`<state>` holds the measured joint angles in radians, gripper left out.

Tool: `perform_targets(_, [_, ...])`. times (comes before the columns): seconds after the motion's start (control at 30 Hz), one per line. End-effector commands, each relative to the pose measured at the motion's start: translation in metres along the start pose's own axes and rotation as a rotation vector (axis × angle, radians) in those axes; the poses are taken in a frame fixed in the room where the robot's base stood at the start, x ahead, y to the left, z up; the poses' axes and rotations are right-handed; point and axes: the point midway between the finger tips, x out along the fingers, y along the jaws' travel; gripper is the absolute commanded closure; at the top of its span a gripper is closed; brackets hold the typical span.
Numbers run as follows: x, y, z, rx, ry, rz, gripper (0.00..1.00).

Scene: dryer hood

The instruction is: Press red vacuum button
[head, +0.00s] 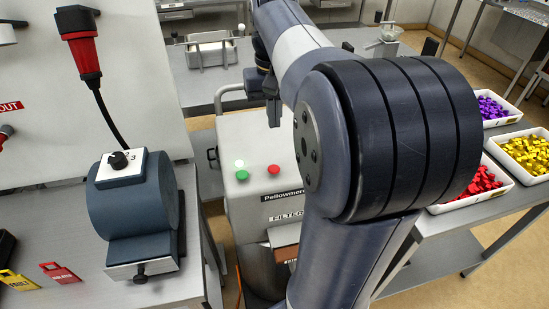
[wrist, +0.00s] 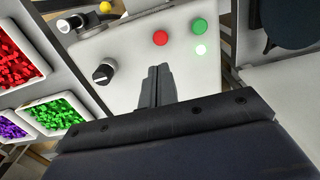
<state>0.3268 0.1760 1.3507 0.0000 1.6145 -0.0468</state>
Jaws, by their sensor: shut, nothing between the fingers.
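The red button (head: 274,169) is on the top of a light grey filter unit (head: 262,204), beside a green button (head: 242,176). In the wrist view the red button (wrist: 160,38) and green button (wrist: 199,26) lie beyond my fingertips. My gripper (wrist: 158,70) is shut and empty. Its tips point toward the red button and appear apart from it; the exact height is hard to tell. In the head view my gripper (head: 271,112) is partly hidden by my arm, above the unit's far side. A white lamp (head: 239,164) glows near the green button.
A black knob (wrist: 104,71) stands on the unit's panel, left of my fingers in the wrist view. A blue-grey drum device (head: 135,207) is on the left bench. White trays of red (head: 473,187), yellow and purple pieces stand on the right table.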

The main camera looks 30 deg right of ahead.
Motion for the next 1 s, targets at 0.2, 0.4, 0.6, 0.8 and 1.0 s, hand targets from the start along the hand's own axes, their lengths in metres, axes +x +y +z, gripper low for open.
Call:
perform_targets(0.2, [0.043,0.0,0.001,0.0,-0.006,0.0,1.0])
perform_targets(0.4, [0.086,0.0,0.001,0.0,-0.005,0.0,1.0])
perform_targets(0.6, [0.116,0.0,0.001,0.0,-0.004,0.0,1.0])
perform_targets(0.8, [0.128,0.0,0.001,0.0,-0.001,0.0,1.0])
perform_targets(1.0, [0.129,0.0,0.0,0.0,0.0,0.0,1.0])
